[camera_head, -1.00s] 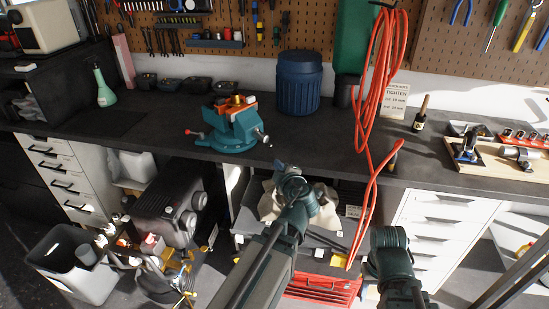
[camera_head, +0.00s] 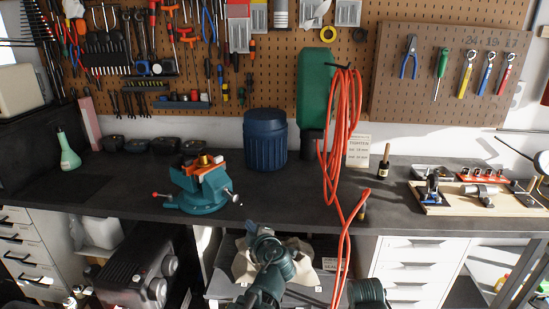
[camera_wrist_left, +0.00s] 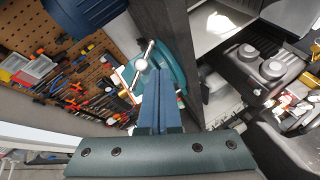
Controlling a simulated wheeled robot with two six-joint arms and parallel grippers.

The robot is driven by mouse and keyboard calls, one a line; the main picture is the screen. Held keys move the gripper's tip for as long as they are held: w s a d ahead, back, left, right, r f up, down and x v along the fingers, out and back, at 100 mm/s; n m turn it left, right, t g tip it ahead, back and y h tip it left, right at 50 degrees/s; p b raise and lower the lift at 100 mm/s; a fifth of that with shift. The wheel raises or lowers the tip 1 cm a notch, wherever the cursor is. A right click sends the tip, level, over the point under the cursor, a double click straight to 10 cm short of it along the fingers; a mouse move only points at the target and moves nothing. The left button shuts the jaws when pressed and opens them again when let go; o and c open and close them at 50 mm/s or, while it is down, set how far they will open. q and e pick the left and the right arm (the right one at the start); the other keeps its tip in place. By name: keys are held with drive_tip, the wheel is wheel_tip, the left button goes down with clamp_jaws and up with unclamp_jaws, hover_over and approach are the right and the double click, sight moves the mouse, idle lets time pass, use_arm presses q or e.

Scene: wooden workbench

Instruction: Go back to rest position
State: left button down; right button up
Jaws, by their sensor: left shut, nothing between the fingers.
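My left gripper (camera_head: 252,229) is low in the middle of the head view, in front of the bench's front edge. The left wrist view shows its two blue-grey fingers (camera_wrist_left: 161,100) pressed together with nothing between them. Part of my right arm (camera_head: 367,292) shows at the bottom edge of the head view; its gripper is out of the picture. The dark workbench (camera_head: 290,205) runs across the head view.
A teal vise (camera_head: 203,190) stands on the bench, with a blue bin (camera_head: 265,140) behind it. A red hose (camera_head: 341,130) hangs down over the bench front. A wooden board with tools (camera_head: 480,195) lies at right. White drawers (camera_head: 415,268) are below.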

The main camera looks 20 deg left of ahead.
use_arm(q)
drive_tip(key=s+d+f+m+g+h, duration=0.4)
drive_tip(key=s+d+f+m, duration=0.3)
drive_tip(key=d+m, duration=0.5)
drive_tip(key=s+d+f+m+g+h+p, duration=0.1)
drive_tip(key=s+d+f+m+g+h, duration=0.3)
drive_tip(key=s+d+f+m+g, duration=0.3)
drive_tip(key=s+d+m, duration=0.4)
drive_tip(key=s+m, duration=0.1)
drive_tip(key=m, duration=0.1)
drive_tip(key=shift+d+f+h+p, duration=0.15)
drive_tip(key=shift+d+h+p, duration=0.15)
drive_tip(key=shift+d+h, duration=0.1)
